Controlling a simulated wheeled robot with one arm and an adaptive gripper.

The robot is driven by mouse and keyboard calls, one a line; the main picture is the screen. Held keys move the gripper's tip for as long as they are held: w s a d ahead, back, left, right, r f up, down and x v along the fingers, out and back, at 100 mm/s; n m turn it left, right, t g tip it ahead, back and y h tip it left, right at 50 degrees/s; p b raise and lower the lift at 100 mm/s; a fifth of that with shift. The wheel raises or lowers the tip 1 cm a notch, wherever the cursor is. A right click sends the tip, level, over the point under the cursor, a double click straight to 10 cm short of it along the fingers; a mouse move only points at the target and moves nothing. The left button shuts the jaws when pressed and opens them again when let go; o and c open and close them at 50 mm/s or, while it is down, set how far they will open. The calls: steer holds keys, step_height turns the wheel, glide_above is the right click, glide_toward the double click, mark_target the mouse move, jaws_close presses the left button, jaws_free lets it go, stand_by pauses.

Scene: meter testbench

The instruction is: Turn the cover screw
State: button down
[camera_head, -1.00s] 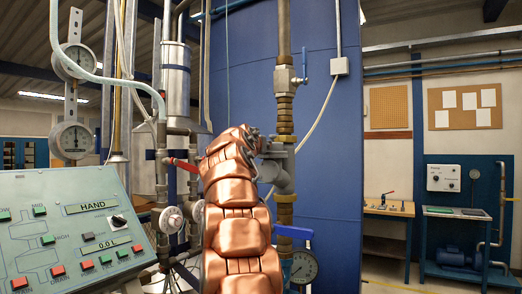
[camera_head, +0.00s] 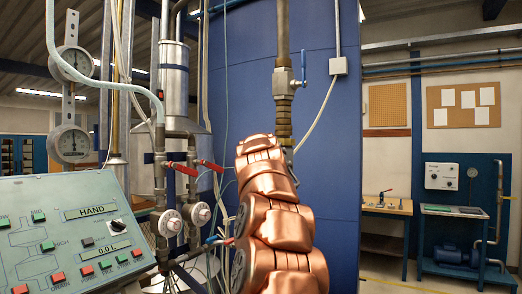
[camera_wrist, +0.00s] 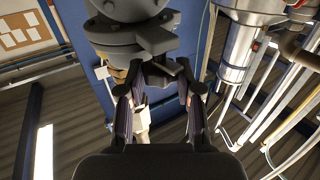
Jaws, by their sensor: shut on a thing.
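In the wrist view, a dark grey flanged meter body (camera_wrist: 118,42) fills the top, with a thick lug on its right side. My gripper (camera_wrist: 160,84) reaches up from the bottom, its two fingers on either side of a small dark grey part (camera_wrist: 163,70) just below the flange. This part looks like the cover screw, but its shape is partly hidden. The fingers are shut on it. In the head view, my copper-coloured arm covers the gripper, the meter body and the screw.
The floor is free at right.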

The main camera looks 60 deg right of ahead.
steer(key=shift+r, duration=0.1)
steer(key=c, duration=0.8)
jaws_free()
steer(key=shift+o, duration=0.2)
steer(key=v, duration=1.2)
steer(key=shift+a, duration=0.1)
steer(key=shift+w, duration=0.1)
